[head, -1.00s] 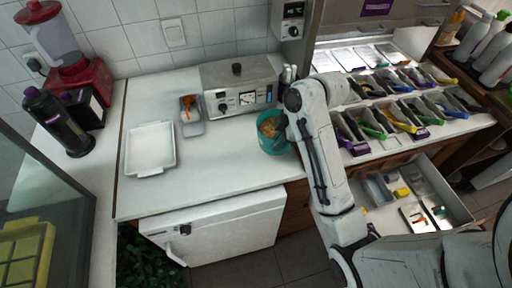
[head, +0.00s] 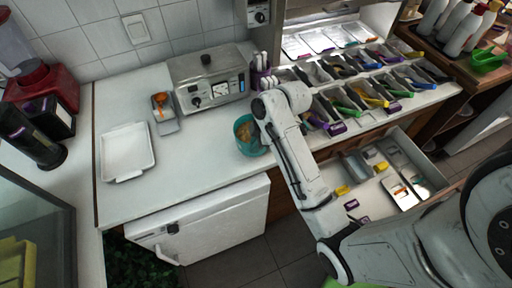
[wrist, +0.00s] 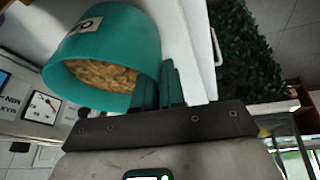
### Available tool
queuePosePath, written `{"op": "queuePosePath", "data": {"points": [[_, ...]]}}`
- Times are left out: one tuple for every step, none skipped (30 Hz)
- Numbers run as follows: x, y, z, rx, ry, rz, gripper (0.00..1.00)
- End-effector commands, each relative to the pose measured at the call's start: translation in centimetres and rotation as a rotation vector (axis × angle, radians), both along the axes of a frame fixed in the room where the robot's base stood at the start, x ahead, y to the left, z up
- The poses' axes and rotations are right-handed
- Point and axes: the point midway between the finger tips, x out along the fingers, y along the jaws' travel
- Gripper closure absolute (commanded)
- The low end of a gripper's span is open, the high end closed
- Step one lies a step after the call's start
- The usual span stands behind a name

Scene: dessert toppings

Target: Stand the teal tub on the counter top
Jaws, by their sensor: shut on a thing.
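The teal tub (head: 246,146) is at the counter's right part in the head view, near the front edge. It holds a tan, crumbly topping. It fills the upper left of the wrist view (wrist: 125,35), with a white label and its open mouth facing the camera. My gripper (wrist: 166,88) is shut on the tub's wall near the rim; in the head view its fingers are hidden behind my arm. I cannot tell whether the tub's base touches the counter top (head: 205,150).
A white tray (head: 126,172) and a small grey dish (head: 166,124) with an orange-handled tool lie left. A metal appliance (head: 210,82) stands behind the tub. Rows of topping bins (head: 345,103) are right, above an open drawer (head: 440,178). The counter's middle is clear.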

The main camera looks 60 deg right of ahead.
Motion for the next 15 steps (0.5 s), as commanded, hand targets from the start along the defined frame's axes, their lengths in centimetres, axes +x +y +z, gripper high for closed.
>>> {"op": "queuePosePath", "data": {"points": [[-0.1,0.0,-0.7,0.003,0.004,0.0,1.0],[-0.1,0.0,-1.1,0.002,0.003,-0.001,1.0],[-0.1,0.0,-1.6,0.002,0.003,-0.001,1.0],[-0.1,0.0,-1.9,0.001,0.002,-0.001,1.0],[0.0,0.0,-2.1,0.001,0.001,-0.001,1.0],[0.0,0.0,-2.3,0.0,0.0,-0.001,1.0],[0.0,0.0,-2.4,0.0,0.0,-0.001,1.0],[0.0,0.0,-2.5,0.0,0.0,-0.001,1.0],[0.0,0.0,-2.5,0.0,0.0,-0.001,1.0],[0.0,0.0,-2.5,0.0,0.0,-0.001,1.0],[0.0,0.0,-2.4,-0.001,-0.001,0.0,1.0],[0.0,0.0,-2.4,-0.001,-0.001,0.0,1.0],[0.0,0.0,-2.4,-0.001,-0.001,0.0,1.0],[0.0,0.0,-2.5,-0.001,-0.001,0.0,1.0],[0.0,0.0,-2.5,0.0,0.0,0.0,1.0]]}}
